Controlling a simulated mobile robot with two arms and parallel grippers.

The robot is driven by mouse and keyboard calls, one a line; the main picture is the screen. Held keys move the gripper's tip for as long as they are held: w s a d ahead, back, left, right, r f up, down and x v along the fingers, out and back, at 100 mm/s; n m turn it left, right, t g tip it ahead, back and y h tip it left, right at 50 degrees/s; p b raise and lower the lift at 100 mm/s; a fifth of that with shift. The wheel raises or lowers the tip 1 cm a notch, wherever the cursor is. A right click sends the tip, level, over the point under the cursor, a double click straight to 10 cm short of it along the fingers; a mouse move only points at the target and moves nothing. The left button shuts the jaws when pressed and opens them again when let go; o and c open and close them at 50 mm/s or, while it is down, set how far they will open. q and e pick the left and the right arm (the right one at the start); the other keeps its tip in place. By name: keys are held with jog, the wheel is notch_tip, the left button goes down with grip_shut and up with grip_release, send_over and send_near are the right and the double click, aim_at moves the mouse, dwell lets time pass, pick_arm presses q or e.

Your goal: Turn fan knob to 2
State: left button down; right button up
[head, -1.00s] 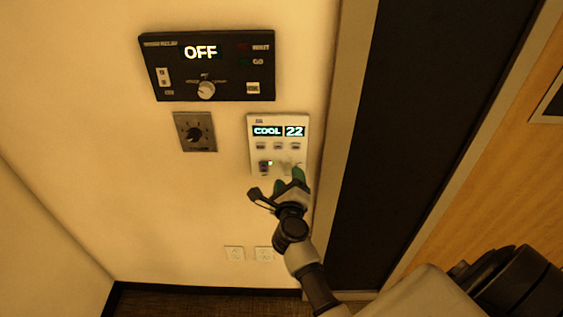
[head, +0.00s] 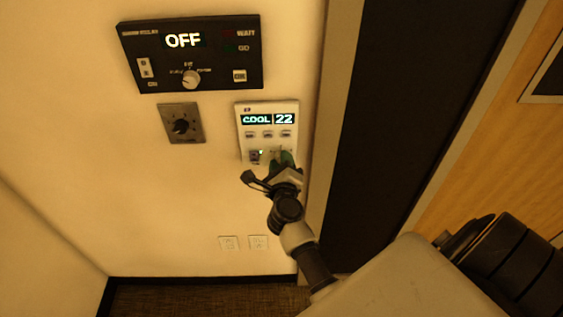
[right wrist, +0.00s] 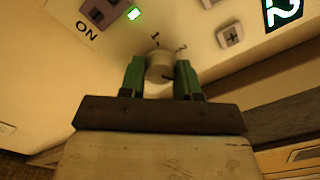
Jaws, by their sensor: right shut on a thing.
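The white control panel (head: 266,110) on the wall reads COOL and 22. Its fan knob, a small pale round knob (right wrist: 159,66), sits low on the panel and shows in the right wrist view. A 1 and a 2 are printed on the panel beyond the knob, the 2 to the right. My right gripper (right wrist: 160,78) is shut on the knob with a green finger on either side. In the head view my right gripper (head: 282,160) is at the panel's lower right and hides most of the knob. Which number the knob points to is unclear. My left gripper is not in view.
An ON switch (right wrist: 99,13) and a lit green light (right wrist: 134,14) are left of the knob. A black panel reading OFF (head: 215,75) and a grey dial plate (head: 170,110) are on the same wall. A dark door panel is to the right.

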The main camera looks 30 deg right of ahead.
jog(key=shift+n+p, duration=4.8)
jog(key=shift+n, duration=1)
jog(key=o, duration=0.9)
jog(key=shift+w, duration=0.1)
jog(key=shift+o, duration=0.2)
